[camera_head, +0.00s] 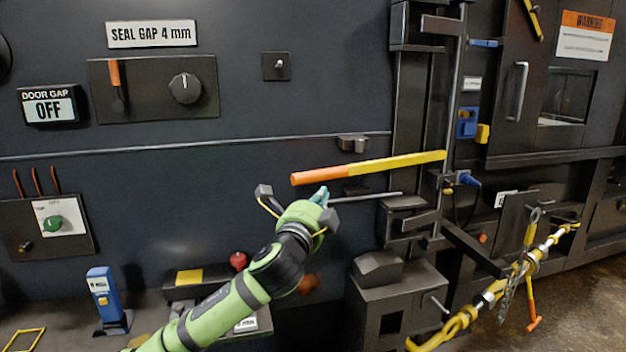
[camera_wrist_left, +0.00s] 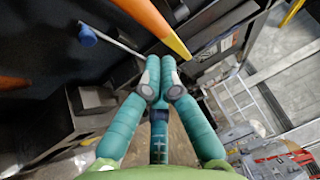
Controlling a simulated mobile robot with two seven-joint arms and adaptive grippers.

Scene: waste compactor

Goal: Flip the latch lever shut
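The latch lever (camera_head: 395,163) is a long bar, yellow at the right and orange at its left end. It lies nearly level in the head view, its yellow end by the upright frame. In the left wrist view, the lever (camera_wrist_left: 160,24) crosses the top, partly cut off by the edge. My left gripper (camera_head: 322,195) is just below the lever's orange end in the head view. Its teal fingertips (camera_wrist_left: 160,66) are together with nothing visible between them. Whether they touch the lever cannot be told. My right gripper is out of view.
A thin grey rod (camera_head: 368,197) runs below the lever. A dark block housing (camera_head: 395,300) stands lower right of my gripper. A red knob (camera_head: 238,260) is below left. Yellow chain-and-strap gear (camera_head: 490,293) hangs at the right. A door gap display (camera_head: 50,106) reads OFF.

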